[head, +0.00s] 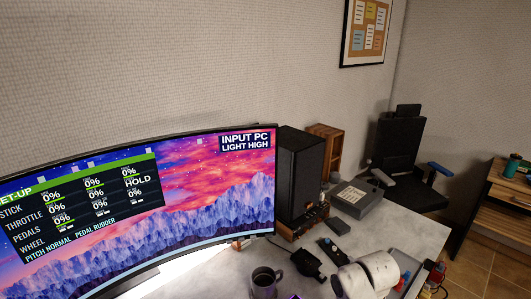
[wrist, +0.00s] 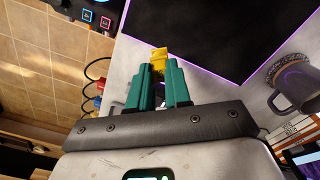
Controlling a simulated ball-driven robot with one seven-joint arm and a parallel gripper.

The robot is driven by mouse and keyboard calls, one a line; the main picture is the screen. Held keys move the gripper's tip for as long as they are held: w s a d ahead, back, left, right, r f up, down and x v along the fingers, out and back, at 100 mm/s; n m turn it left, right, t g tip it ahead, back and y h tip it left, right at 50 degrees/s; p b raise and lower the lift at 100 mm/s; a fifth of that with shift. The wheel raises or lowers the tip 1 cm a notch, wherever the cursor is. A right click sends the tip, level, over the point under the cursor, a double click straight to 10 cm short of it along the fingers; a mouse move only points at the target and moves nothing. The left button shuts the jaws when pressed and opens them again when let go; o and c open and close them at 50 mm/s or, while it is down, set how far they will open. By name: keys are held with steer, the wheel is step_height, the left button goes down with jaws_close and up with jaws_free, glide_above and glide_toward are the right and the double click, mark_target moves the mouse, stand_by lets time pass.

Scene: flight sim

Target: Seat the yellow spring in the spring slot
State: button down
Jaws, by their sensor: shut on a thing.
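The yellow spring (wrist: 159,54) shows at the tips of my gripper (wrist: 158,70) in the wrist view. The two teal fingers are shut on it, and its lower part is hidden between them. It is held near the corner of a dark mat or panel with a purple-lit edge; I cannot tell how high above it. The head view shows a white part of my arm at the bottom, but neither the spring nor the fingertips. I cannot make out the spring slot in either view.
A wide curved monitor (head: 150,215) and a black speaker (head: 298,175) stand on the desk. A dark mug (head: 265,281) stands in front; a mug also shows at right in the wrist view (wrist: 299,84). A grey box (head: 354,196) sits farther back. A chair (head: 398,150) is behind the desk.

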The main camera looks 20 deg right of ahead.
steer(key=a+f+n, duration=0.1)
steer(key=a+n, duration=0.1)
steer(key=a, duration=0.4)
steer(key=a+f+n+b, duration=0.1)
steer(key=a+f+n, duration=0.1)
steer(key=a, duration=0.4)
steer(key=s+a+f+n+b, duration=0.1)
steer(key=a+n, duration=0.2)
steer(key=a, duration=0.3)
steer(key=shift+a+f, duration=0.2)
steer(key=shift+f, duration=0.15)
steer(key=shift+d+r, duration=0.1)
